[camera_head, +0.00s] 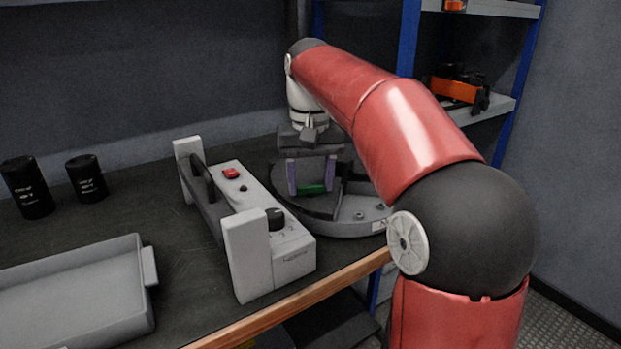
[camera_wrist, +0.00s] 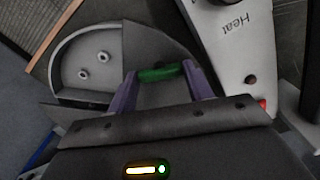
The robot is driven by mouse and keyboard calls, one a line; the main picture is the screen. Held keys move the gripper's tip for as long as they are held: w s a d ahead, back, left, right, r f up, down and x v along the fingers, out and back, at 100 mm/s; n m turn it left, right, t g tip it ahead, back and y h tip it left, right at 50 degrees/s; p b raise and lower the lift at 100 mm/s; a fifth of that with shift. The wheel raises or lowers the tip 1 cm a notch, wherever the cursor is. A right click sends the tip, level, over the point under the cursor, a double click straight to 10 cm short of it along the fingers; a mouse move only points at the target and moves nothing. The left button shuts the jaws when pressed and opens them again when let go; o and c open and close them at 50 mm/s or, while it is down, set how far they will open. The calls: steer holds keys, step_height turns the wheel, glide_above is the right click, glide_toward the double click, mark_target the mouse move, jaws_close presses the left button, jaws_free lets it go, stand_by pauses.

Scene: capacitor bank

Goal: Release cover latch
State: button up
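The cover latch appears to be the small green bar (camera_wrist: 158,74) on the dark cover plate (camera_wrist: 140,42) of a round grey housing (camera_wrist: 72,52). In the head view the green bar (camera_head: 313,188) shows low between my fingers. My gripper (camera_head: 311,190) points down over it with its two purple fingers wide apart. In the wrist view my gripper (camera_wrist: 160,72) has one fingertip near each end of the bar. I cannot tell whether the fingertips touch it. The housing shows two small round posts on its uncovered side.
A grey unit (camera_head: 262,207) with a red button, a black knob and upright end blocks stands close left of the housing. Two black capacitors (camera_head: 57,187) and a grey tray (camera_head: 75,297) are further left. The bench's wooden edge (camera_head: 300,305) runs in front.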

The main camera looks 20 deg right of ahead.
steer(key=shift+c, duration=1)
steer(key=shift+r+n+p, duration=0.2)
steer(key=shift+n+p, duration=0.2)
steer(key=shift+p, duration=0.1)
steer(key=shift+n+p, duration=0.55)
steer(key=shift+n, duration=0.15)
steer(key=shift+f, duration=0.2)
steer(key=o, duration=1)
steer(key=shift+r, duration=0.15)
